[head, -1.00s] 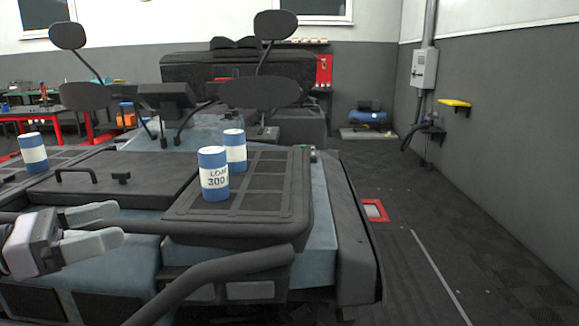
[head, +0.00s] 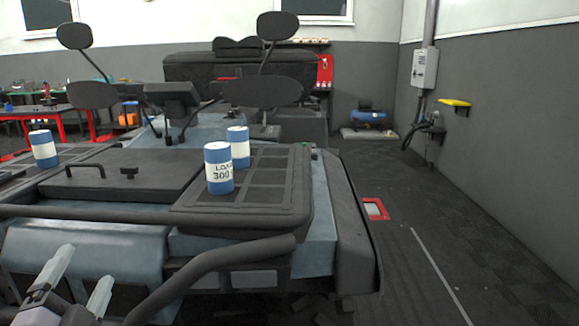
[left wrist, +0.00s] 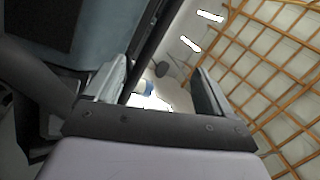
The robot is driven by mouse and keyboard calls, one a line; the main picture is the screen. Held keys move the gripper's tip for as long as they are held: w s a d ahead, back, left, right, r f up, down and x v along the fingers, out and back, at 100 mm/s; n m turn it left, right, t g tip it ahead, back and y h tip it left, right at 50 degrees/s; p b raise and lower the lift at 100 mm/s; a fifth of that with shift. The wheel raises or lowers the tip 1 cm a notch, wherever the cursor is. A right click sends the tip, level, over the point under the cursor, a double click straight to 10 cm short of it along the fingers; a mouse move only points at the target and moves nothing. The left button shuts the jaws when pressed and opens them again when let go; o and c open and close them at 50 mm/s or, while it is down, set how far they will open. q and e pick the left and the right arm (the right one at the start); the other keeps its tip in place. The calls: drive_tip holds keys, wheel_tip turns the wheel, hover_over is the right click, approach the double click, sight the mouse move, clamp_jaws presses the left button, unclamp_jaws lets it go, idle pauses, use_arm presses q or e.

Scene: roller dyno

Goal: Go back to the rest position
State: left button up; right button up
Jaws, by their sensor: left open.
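My left gripper (head: 78,286) is low at the bottom left of the head view, in front of the vehicle's dark front bar. Its two pale fingers point up and stand apart, with nothing between them. In the left wrist view the open fingers (left wrist: 160,88) frame part of the vehicle, a blue and white canister (left wrist: 146,88) beyond them, and the ceiling. My right gripper does not show.
Blue and white canisters stand upright on the vehicle's front deck: one at the left (head: 43,149), two on the right grille, a nearer one (head: 219,168) and one behind it (head: 238,147). A tubular bar (head: 215,268) crosses the front. The floor (head: 480,240) at right is clear.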

use_arm(q)
drive_tip(key=s+d+f+n+g+y, duration=0.1)
drive_tip(key=s+f+n+g, duration=0.3)
drive_tip(key=f, duration=0.4)
drive_tip(key=s+d+f+n+g, duration=0.1)
drive_tip(key=s+f+n+g, duration=0.35)
drive_tip(key=f, duration=0.35)
drive_tip(key=s+d+f+n+g+h, duration=0.1)
drive_tip(key=s+d+f+g+h, duration=0.1)
drive_tip(key=s+d+f+g, duration=0.35)
drive_tip(key=s+d+f+n+g+h, duration=0.1)
drive_tip(key=s+d+f+g, duration=0.15)
drive_tip(key=s, duration=0.65)
drive_tip(key=w+d+r+t+h+p, duration=0.1)
drive_tip(key=w+d+t+h+p, duration=0.1)
drive_tip(key=w+t+p, duration=0.4)
drive_tip(key=p, duration=0.5)
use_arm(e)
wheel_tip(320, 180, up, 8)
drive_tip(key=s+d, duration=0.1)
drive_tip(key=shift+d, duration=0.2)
